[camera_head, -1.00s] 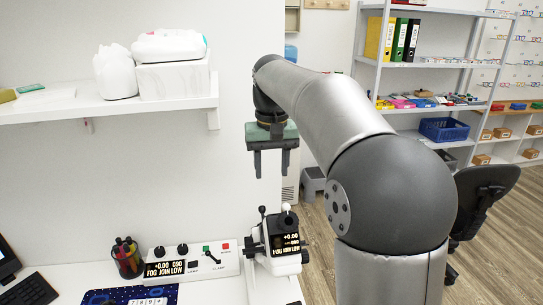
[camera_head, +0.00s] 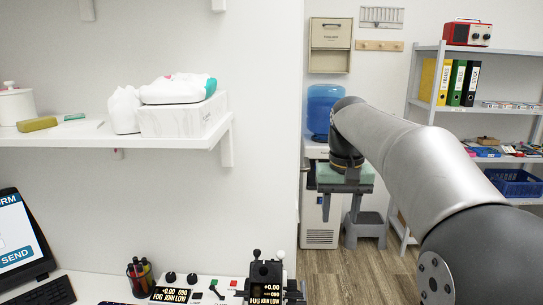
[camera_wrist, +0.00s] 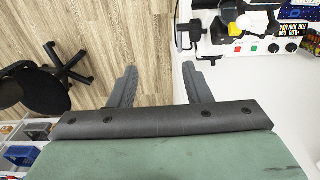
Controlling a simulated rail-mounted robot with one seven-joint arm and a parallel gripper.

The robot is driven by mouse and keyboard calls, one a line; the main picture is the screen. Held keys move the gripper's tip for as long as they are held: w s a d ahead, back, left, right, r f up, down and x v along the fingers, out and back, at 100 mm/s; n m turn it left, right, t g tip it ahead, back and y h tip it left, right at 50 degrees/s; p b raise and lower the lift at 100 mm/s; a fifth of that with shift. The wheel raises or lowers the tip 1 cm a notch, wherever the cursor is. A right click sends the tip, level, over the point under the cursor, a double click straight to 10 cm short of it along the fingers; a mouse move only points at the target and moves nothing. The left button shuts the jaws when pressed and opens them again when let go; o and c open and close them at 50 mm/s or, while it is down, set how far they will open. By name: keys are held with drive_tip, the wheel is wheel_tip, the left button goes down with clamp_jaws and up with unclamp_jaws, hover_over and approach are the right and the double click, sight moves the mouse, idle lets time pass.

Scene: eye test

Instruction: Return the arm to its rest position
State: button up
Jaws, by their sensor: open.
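My gripper (camera_head: 341,210) hangs at the end of my grey arm in the head view, fingers pointing down. In that view it is in front of the water cooler, to the right of and above the black-and-white device (camera_head: 266,278) on the desk. In the wrist view my gripper (camera_wrist: 159,70) shows its two dark fingers wide apart with nothing between them. Floor and a strip of the white desk edge show beyond them. The device also shows in part at the top of the wrist view (camera_wrist: 243,22).
The desk holds a control panel (camera_head: 205,284), a pen cup (camera_head: 140,278) and a screen (camera_head: 17,240). A wall shelf (camera_head: 170,141) carries a white box. A water cooler (camera_head: 322,190), a step stool (camera_head: 365,228) and a storage rack (camera_head: 430,105) stand behind. A black chair (camera_wrist: 35,80) is on the floor.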

drive_tip(key=s+a+f, duration=0.1)
drive_tip(key=s+f, duration=0.9)
drive_tip(key=s, duration=0.3)
drive_tip(key=s+a+f+n, duration=0.1)
drive_tip(key=s+f, duration=0.9)
drive_tip(key=s, duration=0.2)
drive_tip(key=shift+s+f, duration=0.15)
drive_tip(key=shift+s, duration=0.2)
